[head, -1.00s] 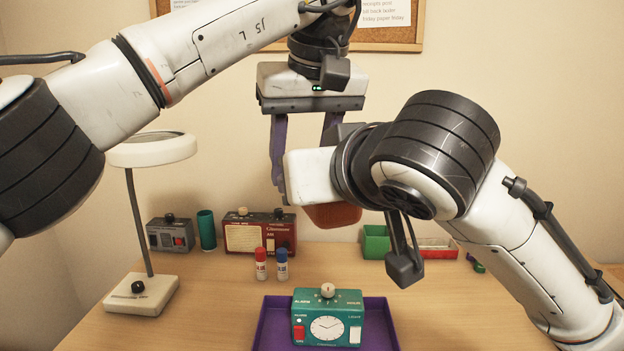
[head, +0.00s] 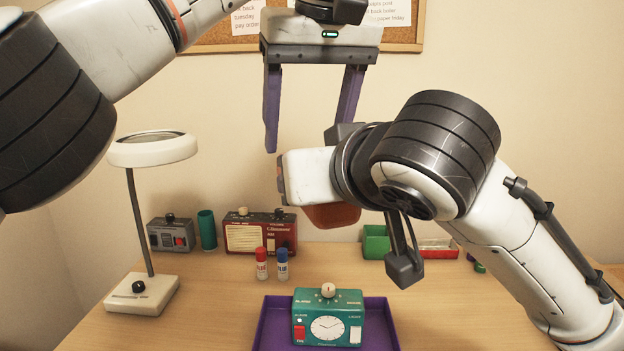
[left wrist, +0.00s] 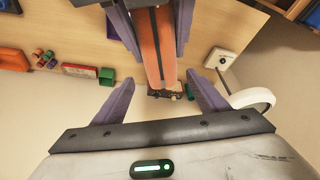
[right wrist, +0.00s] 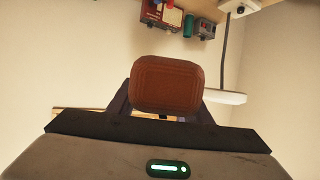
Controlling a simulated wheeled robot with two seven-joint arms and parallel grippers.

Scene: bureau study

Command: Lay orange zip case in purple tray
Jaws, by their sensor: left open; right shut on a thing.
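The orange zip case (head: 332,215) is held in the air by my right gripper, and most of it is hidden behind my right wrist in the head view. It shows end-on between the right fingers in the right wrist view (right wrist: 167,84) and lengthwise in the left wrist view (left wrist: 155,50). My right gripper (right wrist: 165,108) is shut on it. My left gripper (head: 312,120) is open and empty, just above and behind the case.
A white lamp (head: 150,150) stands at the left. Red and blue glue sticks (head: 261,264), a red radio (head: 260,232), a teal cup (head: 207,230) and a green box (head: 375,242) stand behind the tray. Desk right of the tray is clear.

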